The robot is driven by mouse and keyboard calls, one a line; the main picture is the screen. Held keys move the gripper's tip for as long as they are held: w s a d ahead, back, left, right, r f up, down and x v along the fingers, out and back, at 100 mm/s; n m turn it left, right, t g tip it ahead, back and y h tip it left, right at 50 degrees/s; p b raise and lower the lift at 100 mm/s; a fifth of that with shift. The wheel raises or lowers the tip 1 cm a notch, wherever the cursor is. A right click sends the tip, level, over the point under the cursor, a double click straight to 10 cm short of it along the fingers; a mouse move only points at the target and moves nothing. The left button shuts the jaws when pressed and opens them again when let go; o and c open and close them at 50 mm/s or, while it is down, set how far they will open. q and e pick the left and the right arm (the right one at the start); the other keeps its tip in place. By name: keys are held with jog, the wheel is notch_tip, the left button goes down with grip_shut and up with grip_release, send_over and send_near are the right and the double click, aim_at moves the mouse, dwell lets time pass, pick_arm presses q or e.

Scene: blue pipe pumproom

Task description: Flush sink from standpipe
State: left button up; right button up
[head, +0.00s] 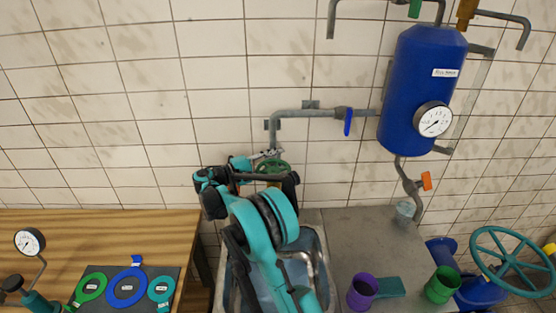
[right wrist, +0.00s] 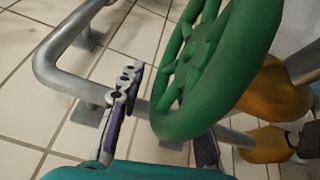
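A green handwheel (head: 272,167) sits on the wall pipe above the sink (head: 323,270). The sink is partly hidden by my right arm. My right gripper (head: 268,154) is beside the wheel. In the right wrist view, the green handwheel (right wrist: 205,70) is large and close. The fingers of my right gripper (right wrist: 165,120) stand apart, with the lower part of the wheel's rim between them. I cannot tell whether they touch it. A grey pipe (head: 305,112) with a blue lever (head: 348,121) runs along the wall to the blue tank (head: 422,90). My left gripper is not in view.
A wooden table (head: 90,228) at left carries a gauge (head: 30,241) and coloured tags (head: 126,287). The grey counter (head: 350,232) holds a purple cup (head: 362,292), a green cup (head: 442,285) and a grey cup (head: 404,212). A large teal wheel (head: 512,260) stands at right.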

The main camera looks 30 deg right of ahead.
jog(key=shift+d, duration=0.25)
grip_shut()
jog(key=m+g, duration=0.1)
jog(key=s+d+m+g, duration=0.1)
jog(key=g, duration=0.1)
jog(key=shift+g+y, duration=0.3)
jog(key=shift+y, duration=0.1)
jog(key=shift+s+d+m+g+y, duration=0.1)
jog(key=shift+s+m+g+y, duration=0.2)
jog(key=shift+m+g, duration=0.4)
jog(key=shift+s+d+m+g+y, duration=0.1)
jog(key=shift+s+m+g+y, duration=0.2)
jog(key=shift+m+g, duration=0.35)
grip_release()
